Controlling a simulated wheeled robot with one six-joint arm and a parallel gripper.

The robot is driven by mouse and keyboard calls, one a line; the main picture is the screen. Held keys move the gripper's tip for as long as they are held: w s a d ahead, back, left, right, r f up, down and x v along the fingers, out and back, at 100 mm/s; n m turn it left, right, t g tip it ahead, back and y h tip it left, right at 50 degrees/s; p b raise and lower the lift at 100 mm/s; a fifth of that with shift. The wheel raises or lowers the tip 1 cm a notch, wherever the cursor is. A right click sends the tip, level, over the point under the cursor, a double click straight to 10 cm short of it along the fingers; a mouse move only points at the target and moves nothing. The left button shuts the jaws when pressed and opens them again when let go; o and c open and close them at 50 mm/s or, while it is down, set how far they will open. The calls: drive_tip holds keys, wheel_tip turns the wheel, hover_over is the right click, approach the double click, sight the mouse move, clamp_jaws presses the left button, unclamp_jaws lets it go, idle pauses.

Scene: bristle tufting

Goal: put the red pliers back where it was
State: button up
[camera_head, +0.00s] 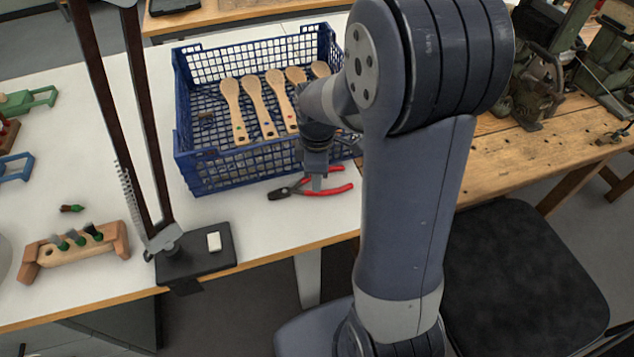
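The red pliers (332,189) lie on the white table just in front of the blue crate. Their dark jaws point left and their red handles spread to the right. My gripper (317,183) points down at the pliers, with its tips at or just above the handles near the pivot. Whether the tips touch the pliers, and whether they are open or shut, is too small to tell. My arm covers the area right of the pliers and part of the crate.
The blue crate (235,180) holds several wooden spoon-shaped pieces (257,105). Left stand a tall machine with a black base (192,258) and a wooden block with green tufts (72,252). A wooden workbench (510,165) is at right. The table front between base and pliers is clear.

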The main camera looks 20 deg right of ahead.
wheel_tip(320, 180, up, 7)
drive_tip(key=shift+r, duration=0.15)
idle(0.4)
wheel_tip(320, 180, down, 13)
drive_tip(key=shift+r+b, duration=0.15)
drive_tip(key=shift+b, duration=0.3)
wheel_tip(320, 180, up, 3)
drive_tip(key=shift+f+p, duration=0.15)
drive_tip(key=shift+p, duration=0.15)
drive_tip(key=shift+r, duration=0.75)
